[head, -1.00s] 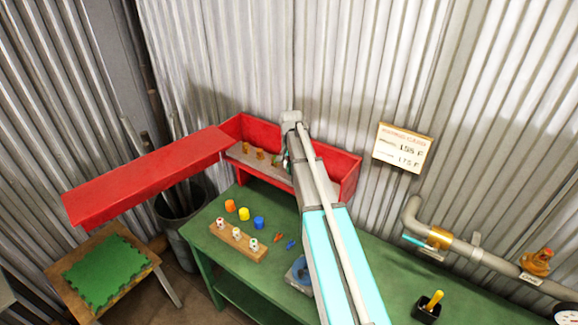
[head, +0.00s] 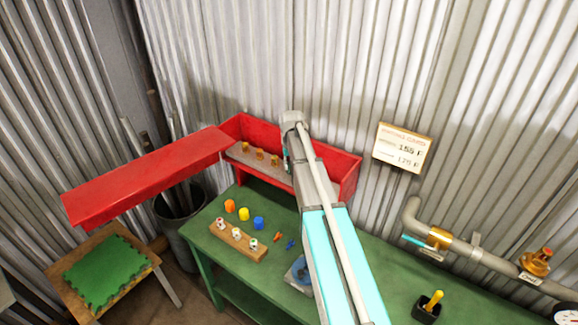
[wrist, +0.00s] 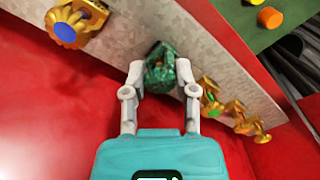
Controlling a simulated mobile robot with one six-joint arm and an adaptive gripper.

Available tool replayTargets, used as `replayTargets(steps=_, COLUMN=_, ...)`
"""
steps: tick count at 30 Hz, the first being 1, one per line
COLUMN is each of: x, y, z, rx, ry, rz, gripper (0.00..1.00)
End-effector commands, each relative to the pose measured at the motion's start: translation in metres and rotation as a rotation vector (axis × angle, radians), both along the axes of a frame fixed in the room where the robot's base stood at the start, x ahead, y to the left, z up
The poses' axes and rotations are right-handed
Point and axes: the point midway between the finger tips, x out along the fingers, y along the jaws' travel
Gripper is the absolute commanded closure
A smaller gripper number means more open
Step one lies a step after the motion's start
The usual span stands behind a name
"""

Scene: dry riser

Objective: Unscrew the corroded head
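The corroded head (wrist: 160,66) is green and rough. It sits at the grey strip (wrist: 215,75) inside the red box in the wrist view. My gripper (wrist: 160,76) has one grey finger on each side of it, and both fingertips appear to touch it. In the head view my arm reaches over the bench into the red box (head: 348,172), and the arm hides the corroded head and the fingertips. A gold head with a blue centre (wrist: 66,30) is on one side of the corroded head. Several smaller gold heads (wrist: 210,106) are on the other.
The red lid (head: 150,175) sticks out left of the box. On the green bench (head: 385,275) are coloured caps (head: 244,213), a wooden block (head: 238,241) and a black holder (head: 427,308). A grey pipe (head: 465,250) with a brass valve (head: 537,262) runs along the right wall.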

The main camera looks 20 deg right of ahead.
Motion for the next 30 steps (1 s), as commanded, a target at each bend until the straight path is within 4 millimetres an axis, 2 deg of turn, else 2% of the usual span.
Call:
replayTargets(steps=1, x=-0.0038, y=-0.0004, z=-0.0005, rx=-0.001, ry=0.008, rz=-0.001, gripper=0.54)
replayTargets(steps=6, x=-0.0022, y=-0.0002, z=-0.0003, rx=-0.001, ry=0.004, rz=-0.002, gripper=0.23)
replayTargets(steps=20, x=-0.0003, y=0.0003, z=0.0, rx=0.0, ry=0.001, rz=-0.02, gripper=0.23)
replayTargets(steps=30, x=0.0001, y=0.0012, z=0.0, rx=0.0, ry=0.001, rz=-0.245, gripper=0.23)
